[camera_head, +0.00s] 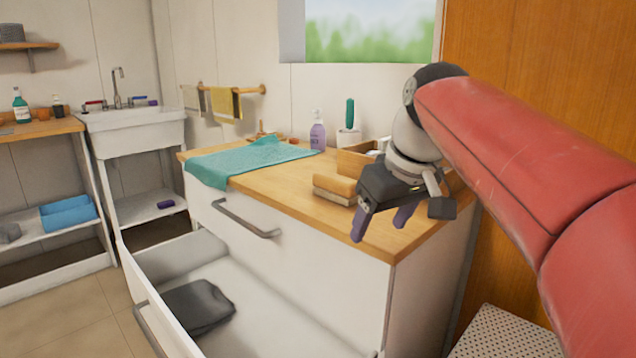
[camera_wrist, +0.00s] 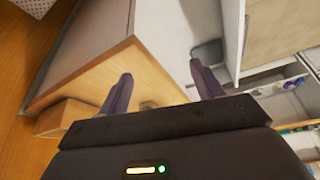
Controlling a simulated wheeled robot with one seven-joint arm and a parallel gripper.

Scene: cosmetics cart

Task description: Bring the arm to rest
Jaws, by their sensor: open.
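My gripper (camera_head: 382,220) is open and empty, above the right front corner of the wooden countertop (camera_head: 300,208) in the head view. Its two purple-grey fingers point down and stand apart. In the wrist view the gripper (camera_wrist: 160,90) shows both fingers spread with nothing between them. My red arm reaches in from the right side of the head view. Below the counter, a white drawer (camera_head: 262,318) stands pulled out, with a dark folded item (camera_head: 198,306) lying in it.
Tan blocks (camera_head: 335,188) lie beside my gripper on the counter. A teal cloth (camera_head: 250,160), a purple spray bottle (camera_head: 317,132) and a wooden box (camera_head: 355,160) are farther back. A white sink (camera_head: 135,130) stands at the left. A perforated white stool or box (camera_head: 500,335) is low at the right.

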